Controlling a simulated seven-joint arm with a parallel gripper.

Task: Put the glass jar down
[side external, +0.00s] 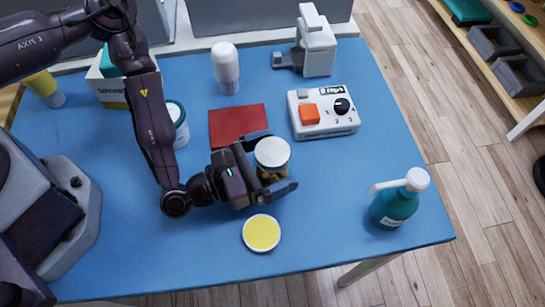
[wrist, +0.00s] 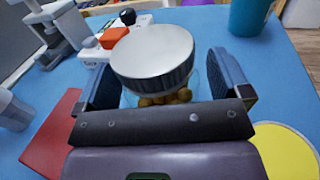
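The glass jar (side external: 272,155) has a pale lid with a dark ribbed rim and small olive-brown pieces inside. It is near the middle of the blue table. My gripper (side external: 281,160) reaches it from the left, with one finger on each side of its body.
A yellow round disc (side external: 262,232) lies in front of the jar, and a red mat (side external: 238,126) lies behind it. A white control box (side external: 323,113) is behind right. A teal pump bottle (side external: 395,205) stands right. The blue table (side external: 338,185) is clear between jar and bottle.

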